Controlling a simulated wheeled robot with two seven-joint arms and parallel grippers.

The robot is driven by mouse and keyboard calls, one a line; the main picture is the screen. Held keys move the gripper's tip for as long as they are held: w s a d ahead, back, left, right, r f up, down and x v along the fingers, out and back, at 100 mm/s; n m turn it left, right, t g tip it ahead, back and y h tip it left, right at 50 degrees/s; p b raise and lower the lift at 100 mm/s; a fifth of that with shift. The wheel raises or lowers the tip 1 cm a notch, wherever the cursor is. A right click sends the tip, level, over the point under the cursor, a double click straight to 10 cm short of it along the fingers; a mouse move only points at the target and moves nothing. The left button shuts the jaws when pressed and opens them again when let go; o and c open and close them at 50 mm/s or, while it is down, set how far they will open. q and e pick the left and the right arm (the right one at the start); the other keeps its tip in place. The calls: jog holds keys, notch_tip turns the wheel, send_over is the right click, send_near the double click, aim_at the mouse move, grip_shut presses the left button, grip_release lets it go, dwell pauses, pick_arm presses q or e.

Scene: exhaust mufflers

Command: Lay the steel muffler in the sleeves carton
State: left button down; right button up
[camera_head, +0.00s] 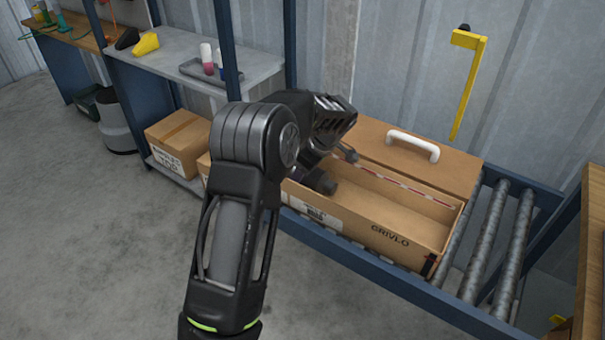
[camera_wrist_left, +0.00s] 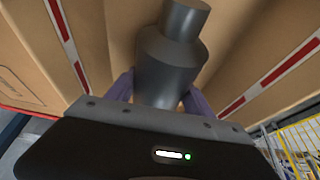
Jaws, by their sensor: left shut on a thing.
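The steel muffler (camera_wrist_left: 172,60) is a dark grey stepped cylinder with a narrower neck. In the left wrist view it stands between the purple fingers of my left gripper (camera_wrist_left: 160,92), which is shut on it. In the head view the end of the muffler (camera_head: 325,184) shows at the left part of the open cardboard carton (camera_head: 385,232) marked GRIVLO. My left arm hides that end of the carton. Carton walls with red-and-white tape (camera_wrist_left: 268,88) flank the muffler in the wrist view. I cannot tell whether it touches the carton floor. My right gripper is not in view.
The carton sits on a roller conveyor (camera_head: 490,240) with blue rails. The right part of the carton is empty.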

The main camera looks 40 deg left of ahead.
pick_arm(q)
jog(key=shift+c, duration=2)
grip_release()
jog(key=shift+r, duration=0.15)
jog(key=v, duration=1.2)
jog(key=shift+p, duration=0.3)
